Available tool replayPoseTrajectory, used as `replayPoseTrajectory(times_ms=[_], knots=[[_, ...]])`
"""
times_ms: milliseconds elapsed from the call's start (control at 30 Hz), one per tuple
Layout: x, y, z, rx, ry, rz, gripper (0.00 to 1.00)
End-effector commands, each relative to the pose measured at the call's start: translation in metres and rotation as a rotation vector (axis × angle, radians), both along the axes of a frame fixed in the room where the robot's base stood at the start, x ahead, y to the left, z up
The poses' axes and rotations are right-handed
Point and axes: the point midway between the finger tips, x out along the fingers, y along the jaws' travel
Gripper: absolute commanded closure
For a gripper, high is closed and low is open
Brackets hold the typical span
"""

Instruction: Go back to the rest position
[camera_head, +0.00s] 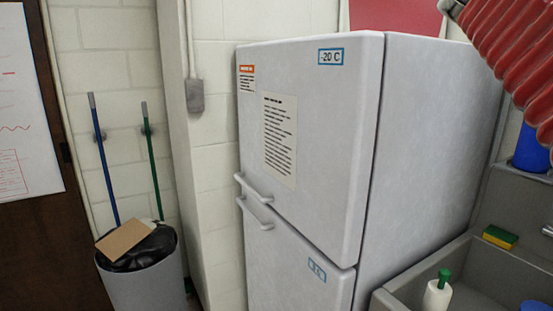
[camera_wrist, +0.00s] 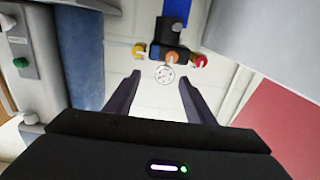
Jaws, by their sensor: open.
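My gripper (camera_wrist: 160,85) shows in the wrist view with its two dark fingers spread apart. It is open, and nothing is between the fingers. Beyond the fingertips, a round white gauge (camera_wrist: 164,74) and a dark fitting with yellow, orange and red knobs (camera_wrist: 170,54) are on a pale wall. I cannot tell how far they are from the fingers. In the head view a red ribbed part (camera_head: 510,50) fills the upper right corner; the gripper itself is not seen there.
A grey fridge-freezer (camera_head: 305,130) stands in the middle of the head view. A bin (camera_head: 145,275) with cardboard (camera_head: 122,241) on top is at left, near two poles. A sink (camera_head: 400,298) with a bottle (camera_head: 437,292) and sponge (camera_head: 500,236) is at lower right.

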Motion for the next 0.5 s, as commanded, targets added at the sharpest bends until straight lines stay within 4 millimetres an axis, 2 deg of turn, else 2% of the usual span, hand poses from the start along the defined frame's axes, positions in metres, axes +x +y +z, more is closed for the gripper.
replayPoseTrajectory(times_ms=[167, 367, 500], knots=[[0.002, -0.001, -0.005, -0.015, 0.065, 0.007, 0.51], [0.017, 0.0, -0.042, 0.012, 0.179, 0.042, 0.51], [0.027, 0.003, -0.077, 0.043, 0.266, 0.076, 0.51]])
